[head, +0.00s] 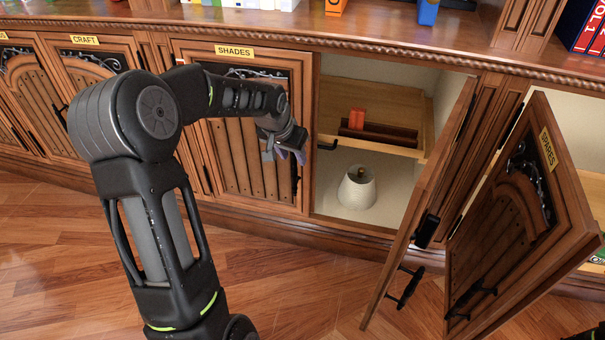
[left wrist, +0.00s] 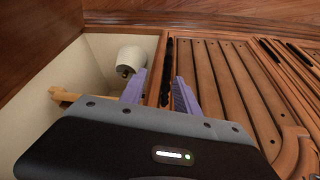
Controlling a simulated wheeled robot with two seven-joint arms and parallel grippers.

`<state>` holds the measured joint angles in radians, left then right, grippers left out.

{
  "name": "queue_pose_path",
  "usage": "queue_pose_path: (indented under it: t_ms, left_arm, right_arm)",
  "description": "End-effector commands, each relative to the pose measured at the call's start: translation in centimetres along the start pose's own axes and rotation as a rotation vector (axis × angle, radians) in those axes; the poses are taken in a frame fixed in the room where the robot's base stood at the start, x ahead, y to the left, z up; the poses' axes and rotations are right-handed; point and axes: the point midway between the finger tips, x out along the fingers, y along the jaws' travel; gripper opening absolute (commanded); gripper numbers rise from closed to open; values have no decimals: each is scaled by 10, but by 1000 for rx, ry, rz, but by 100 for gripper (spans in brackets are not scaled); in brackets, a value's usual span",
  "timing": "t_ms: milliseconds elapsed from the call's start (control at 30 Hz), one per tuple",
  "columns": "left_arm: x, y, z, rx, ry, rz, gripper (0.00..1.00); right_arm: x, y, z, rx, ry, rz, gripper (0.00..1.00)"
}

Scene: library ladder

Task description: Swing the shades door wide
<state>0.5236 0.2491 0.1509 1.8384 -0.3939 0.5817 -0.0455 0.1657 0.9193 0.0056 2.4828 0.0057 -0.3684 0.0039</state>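The shades door (head: 240,150), under the yellow SHADES label (head: 234,50), looks shut or nearly shut; it fills the right of the left wrist view (left wrist: 215,90). A dark handle (left wrist: 168,70) runs along its edge. My left gripper (head: 284,152) is at the door's right edge, with the handle in line between its two purple fingers (left wrist: 158,92). The fingers are apart; I see no grip on the handle. The arm hides part of the door.
Right of the door, an open compartment holds a white lampshade (head: 357,188) below and a wooden tray (head: 400,130) with an orange item above. An open door (head: 425,200) and the open SPARES door (head: 510,215) jut out on the right. Floor (head: 270,275) in front is clear.

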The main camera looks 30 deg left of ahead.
Motion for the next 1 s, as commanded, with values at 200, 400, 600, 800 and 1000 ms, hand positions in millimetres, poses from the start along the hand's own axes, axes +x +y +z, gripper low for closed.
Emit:
queue_pose_path:
  t_ms: [200, 400, 600, 800, 1000]
  left_arm:
    - [-7, -15, -3, -2, 4, -29, 38]
    - [-7, -14, -3, -2, 4, -27, 38]
    - [3, -14, -2, -2, 3, -26, 38]
    - [33, -15, -1, -2, 2, -25, 38]
    - [62, -16, -1, -2, 3, -25, 38]
  right_arm:
    - [7, 3, -1, 1, 2, 1, 0]
    - [6, 3, 0, 1, 2, 1, 0]
    - [11, 4, -1, 1, 3, 1, 0]
    - [23, 8, -2, 1, 9, 1, 0]
    - [34, 11, -3, 2, 15, 1, 0]
